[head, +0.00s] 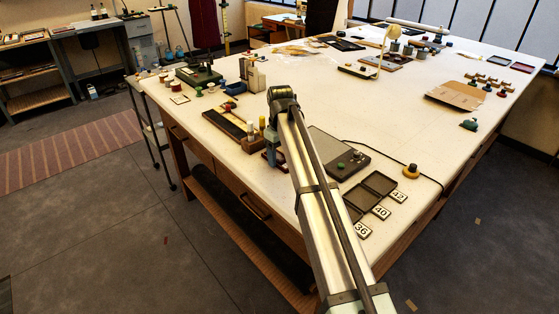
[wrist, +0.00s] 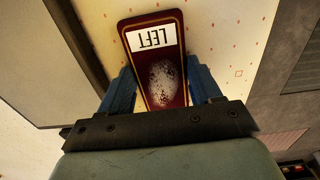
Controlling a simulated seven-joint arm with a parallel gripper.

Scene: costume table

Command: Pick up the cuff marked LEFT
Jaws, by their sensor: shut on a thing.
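The cuff marked LEFT (wrist: 150,58) is a dark red, flat piece with a gold border, a white label and a pale speckled patch. In the wrist view the label reads upside down. My gripper (wrist: 162,88) is shut on it, with one blue finger against each long side. In the head view my gripper is at the near left part of the table, where my arm largely hides it and the cuff. I cannot tell whether the cuff is clear of the tabletop.
A flat grey device (head: 338,150) lies just right of my gripper. A wooden rack with spools (head: 246,138) stands close on the left. Dark trays (head: 379,183) and number tiles (head: 381,212) lie at the near right. The middle of the white table (head: 330,90) is mostly clear.

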